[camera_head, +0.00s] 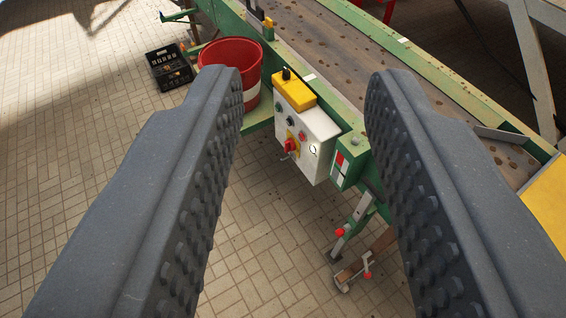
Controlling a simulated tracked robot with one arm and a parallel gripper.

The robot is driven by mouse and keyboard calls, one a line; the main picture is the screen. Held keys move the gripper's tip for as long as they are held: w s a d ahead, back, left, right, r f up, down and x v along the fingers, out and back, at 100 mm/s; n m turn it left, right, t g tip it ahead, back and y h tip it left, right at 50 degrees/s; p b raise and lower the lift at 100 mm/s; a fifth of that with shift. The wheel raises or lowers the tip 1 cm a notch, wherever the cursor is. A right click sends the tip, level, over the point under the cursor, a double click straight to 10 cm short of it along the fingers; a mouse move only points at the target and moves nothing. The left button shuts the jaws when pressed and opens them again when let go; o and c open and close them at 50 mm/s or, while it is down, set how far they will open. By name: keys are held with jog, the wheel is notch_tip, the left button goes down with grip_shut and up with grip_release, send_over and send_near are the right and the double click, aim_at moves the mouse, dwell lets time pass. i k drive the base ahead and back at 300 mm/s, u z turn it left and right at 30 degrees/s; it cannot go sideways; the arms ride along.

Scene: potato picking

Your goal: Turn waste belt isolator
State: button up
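A control box (311,140) with a pale front and a yellow top (294,93) is mounted on the side of the green belt frame. A red rotary isolator handle (291,146) on a yellow plate sits low on its front. Small buttons and a round dial are beside it. A black knob (286,74) stands on the yellow top. My gripper (302,85) is open and empty, its two dark studded fingers wide apart. The box shows between the fingers, farther off, and neither finger appears to touch it. The handle's exact angle is too small to tell.
The brown belt (330,45) runs behind the box, with dark lumps on it. A red bucket with a white band (231,62) stands left of the box. A black crate (168,68) is on the tiled floor (90,140). Red-knobbed levers (354,255) stick out below the frame.

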aim_at(289, 145)
jog(key=u, duration=0.45)
jog(key=i, duration=1.1)
jog(key=z, duration=0.5)
